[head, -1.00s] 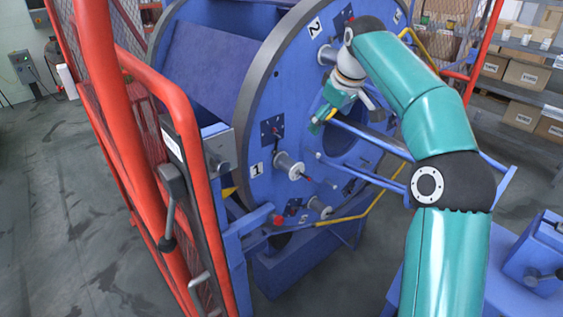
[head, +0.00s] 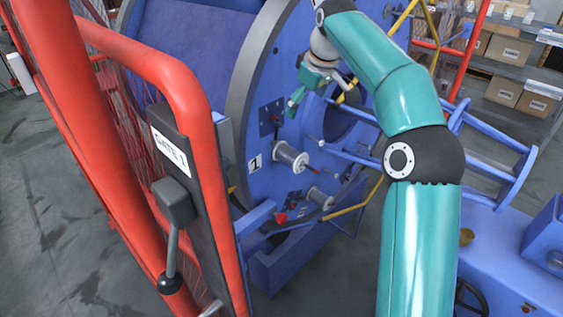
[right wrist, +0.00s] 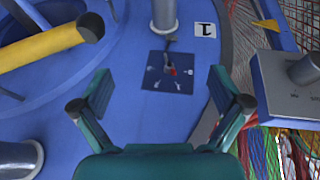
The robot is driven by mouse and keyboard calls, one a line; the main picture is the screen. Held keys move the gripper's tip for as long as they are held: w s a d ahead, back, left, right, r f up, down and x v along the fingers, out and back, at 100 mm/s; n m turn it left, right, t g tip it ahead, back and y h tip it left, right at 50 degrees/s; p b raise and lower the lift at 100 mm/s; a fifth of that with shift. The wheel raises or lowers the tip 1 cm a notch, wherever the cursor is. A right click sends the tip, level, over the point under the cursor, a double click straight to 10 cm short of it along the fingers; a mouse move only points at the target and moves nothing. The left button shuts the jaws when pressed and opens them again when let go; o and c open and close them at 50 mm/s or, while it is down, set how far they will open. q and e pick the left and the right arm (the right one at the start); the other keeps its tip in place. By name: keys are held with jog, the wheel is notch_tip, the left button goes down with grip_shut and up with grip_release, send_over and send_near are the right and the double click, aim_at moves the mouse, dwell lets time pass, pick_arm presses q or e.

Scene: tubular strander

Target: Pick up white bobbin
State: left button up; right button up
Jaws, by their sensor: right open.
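A whitish bobbin (head: 290,157) sits on a spindle on the blue disc (head: 262,185), beside label 1. A second pale bobbin (head: 319,198) sits lower on the disc. Which one is meant, I cannot tell. My right gripper (head: 321,93) is open and empty, above the upper bobbin in the head view and apart from it. In the right wrist view its teal fingers (right wrist: 162,90) are spread, with a dark square plate (right wrist: 168,72) on the disc between them. A grey cylindrical part (right wrist: 165,14) stands at the top beside label 1. My left gripper is not in view.
The red gate frame (head: 206,165) with its GATE 1 sign and lever stands close on the left. Yellow bars (head: 355,213) and blue tubes (head: 365,158) run near the disc. Shelves with boxes (head: 508,50) are at the back right.

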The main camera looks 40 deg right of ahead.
notch_tip(320, 180, down, 4)
jog(key=f+b, duration=0.1)
jog(key=b, duration=0.5)
send_near(293, 150)
jog(key=x, duration=0.6)
jog(key=shift+w+a+f, duration=0.2)
jog(key=shift+s+p+x, duration=0.2)
jog(key=shift+p+x, duration=0.1)
jog(key=shift+x, duration=2.6)
jog(key=shift+d, duration=0.1)
jog(key=c, duration=1.8)
